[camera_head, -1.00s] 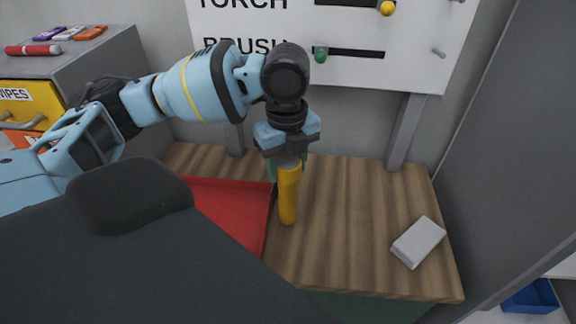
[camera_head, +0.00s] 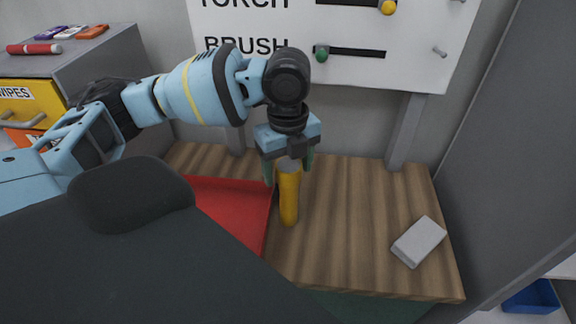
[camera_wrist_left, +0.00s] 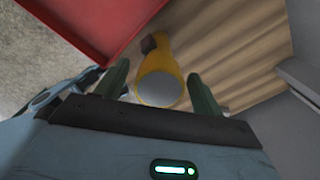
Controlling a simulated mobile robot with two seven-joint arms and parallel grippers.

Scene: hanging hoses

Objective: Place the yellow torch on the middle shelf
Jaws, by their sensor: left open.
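The yellow torch (camera_head: 289,200) stands upright on a wooden surface (camera_head: 350,230), close to the right edge of a red tray (camera_head: 232,212). In the left wrist view the torch (camera_wrist_left: 163,70) shows its round pale end towards the camera and a dark patch on its side. My left gripper (camera_head: 289,169) is above the torch, open, with its green fingers apart on either side of the torch's upper end. In the wrist view gaps show between the torch and both fingers. I cannot tell whether the wooden surface is the middle shelf. My right gripper is out of view.
A light grey block (camera_head: 419,242) lies at the right of the wood. A white board (camera_head: 330,68) with sliders and the words TORCH and BRUSH is behind. A grey cabinet (camera_head: 70,65) stands left, a grey panel (camera_head: 510,150) right. The wood between torch and block is clear.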

